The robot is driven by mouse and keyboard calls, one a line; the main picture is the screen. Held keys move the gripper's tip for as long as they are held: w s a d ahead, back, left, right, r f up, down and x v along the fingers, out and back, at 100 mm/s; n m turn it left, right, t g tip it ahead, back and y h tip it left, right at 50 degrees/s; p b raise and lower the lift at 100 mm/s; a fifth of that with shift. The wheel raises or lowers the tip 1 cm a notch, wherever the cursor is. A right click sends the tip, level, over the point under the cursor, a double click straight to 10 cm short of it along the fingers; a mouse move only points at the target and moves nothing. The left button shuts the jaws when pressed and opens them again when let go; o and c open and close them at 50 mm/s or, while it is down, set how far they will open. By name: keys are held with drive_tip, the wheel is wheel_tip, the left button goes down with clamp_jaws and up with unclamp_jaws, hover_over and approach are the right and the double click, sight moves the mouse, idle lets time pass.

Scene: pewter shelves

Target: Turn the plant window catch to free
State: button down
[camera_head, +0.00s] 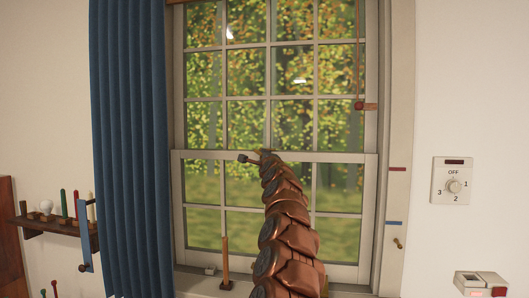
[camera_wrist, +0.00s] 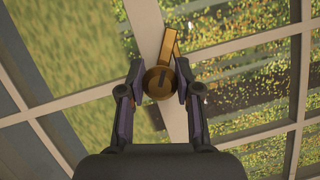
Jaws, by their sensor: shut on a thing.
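The window catch (camera_wrist: 159,83) is a round brass disc with a dark slot and a brass lever, mounted on the pale rail where the two sashes meet. In the wrist view its lever points up and slightly right, lying roughly along the rail. My gripper (camera_wrist: 159,72) has one finger on each side of the disc and is shut on it. In the head view my copper-plated arm reaches up to the meeting rail of the window (camera_head: 333,157) and hides most of the catch. A small dark knob shows just left of the arm's tip; I cannot tell what it belongs to.
A blue curtain (camera_head: 130,140) hangs left of the window. A pull cord with a red knob (camera_head: 358,105) hangs at the upper right. A wooden post (camera_head: 225,262) stands near the sill. A dial (camera_head: 453,185) is on the right wall, and a small shelf (camera_head: 60,224) on the left.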

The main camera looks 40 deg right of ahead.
drive_tip(key=n+g+y+p, duration=0.1)
drive_tip(key=n+p, duration=0.2)
drive_tip(key=shift+r, duration=0.2)
drive_tip(key=shift+f+n+g+y+p, duration=0.2)
drive_tip(key=shift+n+p, duration=0.15)
drive_tip(key=shift+n, duration=0.25)
drive_tip(key=shift+f+n+g+y+p, duration=0.1)
drive_tip(key=shift+n+g+p, duration=0.15)
drive_tip(key=shift+n, duration=0.35)
drive_tip(key=c, duration=0.8)
unclamp_jaws()
drive_tip(key=shift+r, duration=0.1)
drive_tip(key=shift+s, duration=0.1)
